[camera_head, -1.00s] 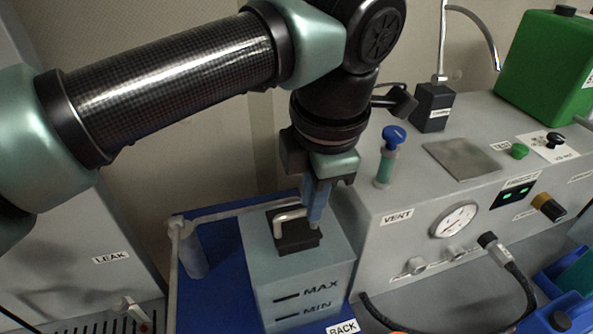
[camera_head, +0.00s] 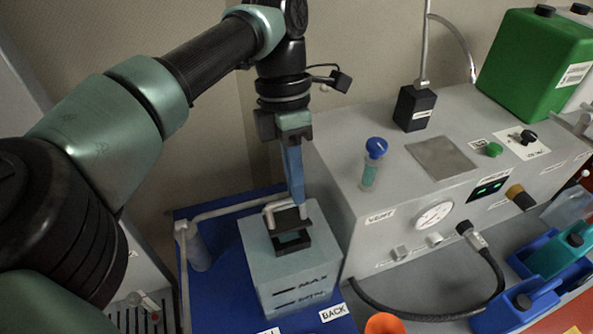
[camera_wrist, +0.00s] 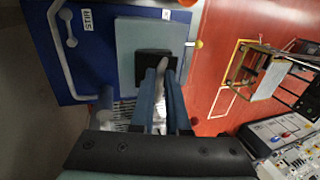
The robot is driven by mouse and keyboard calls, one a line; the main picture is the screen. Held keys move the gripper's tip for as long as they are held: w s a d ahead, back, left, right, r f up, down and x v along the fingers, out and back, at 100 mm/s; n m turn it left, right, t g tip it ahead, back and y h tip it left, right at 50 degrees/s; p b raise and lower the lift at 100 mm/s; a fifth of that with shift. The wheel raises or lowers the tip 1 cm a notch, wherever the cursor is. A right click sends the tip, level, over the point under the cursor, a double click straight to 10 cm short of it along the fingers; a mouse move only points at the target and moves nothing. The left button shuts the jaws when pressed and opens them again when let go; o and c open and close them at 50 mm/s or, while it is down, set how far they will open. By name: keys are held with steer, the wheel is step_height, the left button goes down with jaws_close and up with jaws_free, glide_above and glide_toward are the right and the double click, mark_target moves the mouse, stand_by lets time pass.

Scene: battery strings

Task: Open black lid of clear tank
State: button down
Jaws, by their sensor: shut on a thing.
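The clear tank (camera_head: 262,265) is a grey-blue box with MAX and MIN marks, standing on a blue base. Its black lid (camera_head: 287,221) is raised at the front, above a dark-rimmed opening (camera_head: 291,241) that shows teal inside. My gripper (camera_head: 298,207) comes down from above, its blue fingers shut on the lid's pale bar handle (camera_head: 272,213). In the wrist view the fingers (camera_wrist: 160,75) close around the handle (camera_wrist: 162,68) over the black lid (camera_wrist: 150,58). The fingers partly hide the lid there.
The blue base (camera_head: 213,300) has a pale rail (camera_head: 220,209) at the back left. A grey console (camera_head: 335,175) with a gauge (camera_head: 434,215) stands close on the right. A blue-capped vial (camera_head: 372,165) and a green container (camera_head: 535,65) are on it. An orange round object (camera_head: 384,325) is at the front.

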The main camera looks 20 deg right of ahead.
steer(key=shift+w+r+g+p, duration=0.1)
steer(key=shift+w+g+p, duration=0.65)
steer(key=shift+g+p, duration=0.15)
steer(key=shift+w+g, duration=0.2)
steer(key=shift+g, duration=0.1)
steer(key=c, duration=0.9)
jaws_free()
step_height(320, 180, up, 10)
steer(key=shift+f+p, duration=0.1)
steer(key=shift+p, duration=1.1)
